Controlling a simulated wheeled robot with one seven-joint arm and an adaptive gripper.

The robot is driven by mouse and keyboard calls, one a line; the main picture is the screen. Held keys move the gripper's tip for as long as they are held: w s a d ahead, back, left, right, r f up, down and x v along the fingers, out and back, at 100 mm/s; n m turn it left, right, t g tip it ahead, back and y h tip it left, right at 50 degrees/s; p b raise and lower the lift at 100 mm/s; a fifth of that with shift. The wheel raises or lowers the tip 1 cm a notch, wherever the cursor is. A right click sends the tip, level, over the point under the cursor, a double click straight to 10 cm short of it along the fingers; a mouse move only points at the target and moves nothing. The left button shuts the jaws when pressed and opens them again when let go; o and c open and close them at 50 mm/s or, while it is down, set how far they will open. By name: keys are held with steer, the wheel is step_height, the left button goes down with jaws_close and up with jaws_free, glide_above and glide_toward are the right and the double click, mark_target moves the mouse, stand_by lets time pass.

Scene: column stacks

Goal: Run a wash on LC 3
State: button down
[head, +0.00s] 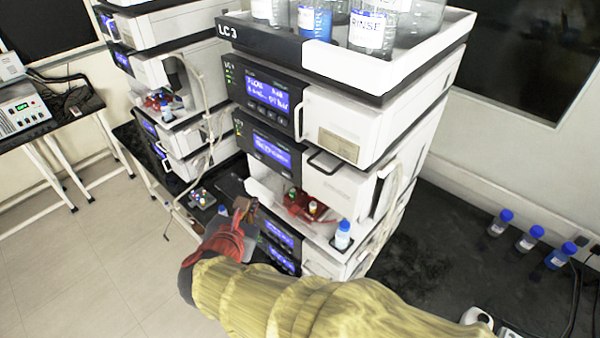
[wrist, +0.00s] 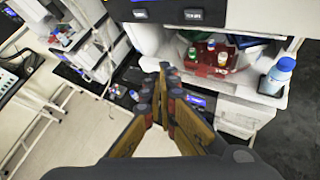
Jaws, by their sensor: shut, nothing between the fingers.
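The LC 3 stack (head: 345,105) stands in the middle of the head view, with its label on the top tray. Its upper module has a lit blue screen (head: 268,94) and a row of small buttons below it. A second module below has another lit screen (head: 271,150). An open bay under it holds a red tray (head: 305,208) with small vials; the red tray also shows in the wrist view (wrist: 205,62). A blue-capped bottle (head: 343,235) stands at the bay's right. My gripper (head: 246,205) is shut and empty, in front of the bay's left side; its fingers meet in the wrist view (wrist: 168,72).
Solvent bottles, one marked RINSE (head: 368,30), stand in the top tray. Another stack (head: 170,75) stands to the left. Several blue-capped bottles (head: 528,238) stand on the dark bench at right.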

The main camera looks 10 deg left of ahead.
mark_target(287, 174)
steer(key=shift+n, duration=0.3)
steer(key=shift+a, duration=0.15)
steer(key=w+d+b, duration=0.1)
steer(key=w+d, duration=0.3)
steer(key=w, duration=0.3)
steer(key=shift+w, duration=0.4)
steer(key=shift+d, duration=0.1)
stand_by(1.3)
steer(key=shift+w+d, duration=0.15)
steer(key=shift+w, duration=0.2)
